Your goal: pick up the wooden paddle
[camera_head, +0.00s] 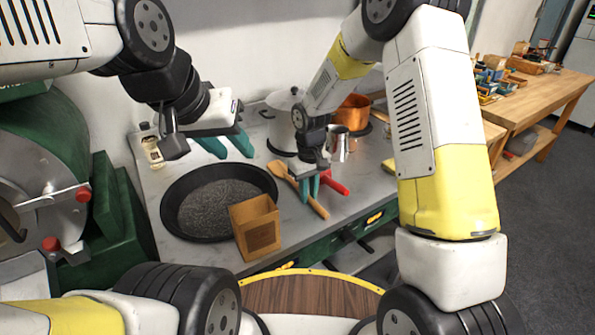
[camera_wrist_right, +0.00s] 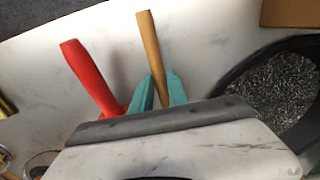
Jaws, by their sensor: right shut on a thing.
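My left gripper (camera_head: 228,146) is open and empty above the back of the black pan.
A red-handled tool (camera_head: 333,183) lies close beside the paddle; its red handle (camera_wrist_right: 88,72) shows in the wrist view. A metal jug (camera_head: 339,146) and copper pot (camera_head: 353,112) stand behind.

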